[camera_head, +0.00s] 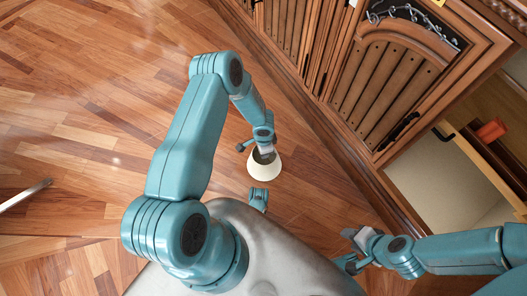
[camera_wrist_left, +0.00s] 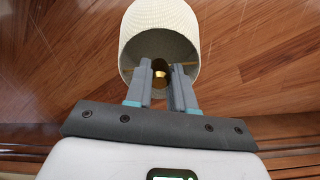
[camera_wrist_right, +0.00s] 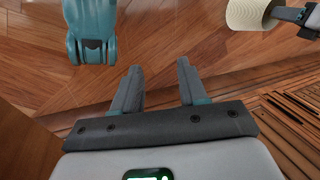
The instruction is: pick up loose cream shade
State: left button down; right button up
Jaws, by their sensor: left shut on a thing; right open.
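The cream shade (camera_head: 264,170) is a tapered shell and shows over the wood floor at the end of my left arm. In the left wrist view the shade (camera_wrist_left: 158,25) has its open end towards me. My left gripper (camera_wrist_left: 162,72) has its fingers inside that opening, shut on the shade at a small brass-coloured fitting. I cannot tell whether the shade touches the floor. My right gripper (camera_head: 350,250) is open and empty, apart from the shade. The right wrist view shows its spread fingers (camera_wrist_right: 160,75), with the shade (camera_wrist_right: 248,14) at upper right.
Wooden cabinets (camera_head: 400,85) with dark handles line the right side. An open compartment (camera_head: 455,180) at the right holds an orange-red object (camera_head: 491,131). A pale metal bar (camera_head: 25,194) lies at the left. The wood floor (camera_head: 80,110) on the left is mostly clear.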

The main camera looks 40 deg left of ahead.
pick_arm(q)
notch_tip(320, 180, up, 18)
jog(key=p, duration=0.6)
jog(key=w+d+r, duration=0.2)
jog(key=w+r, duration=0.2)
jog(key=r, duration=0.3)
jog(key=w+d+r+n, duration=0.1)
jog(key=w+r, duration=0.4)
jog(key=r, duration=0.3)
jog(key=w+d+r, duration=0.2)
jog(key=w+r, duration=0.2)
jog(key=r, duration=0.3)
jog(key=s+d+r+n+p, duration=0.1)
jog(key=s+r+n+p, duration=0.2)
jog(key=r+p, duration=1)
jog(key=s+d+r+n+p, duration=0.1)
jog(key=s+r+n+p, duration=0.2)
jog(key=r+p, duration=1.1)
jog(key=s+r, duration=0.3)
jog(key=shift+s+d+r, duration=0.35)
pick_arm(e)
notch_tip(320, 180, up, 33)
jog(key=s+a, duration=0.1)
jog(key=shift+s+a+r+n+g, duration=0.15)
jog(key=shift+s+r+n+g, duration=0.05)
jog(key=shift+s+n+g, duration=0.1)
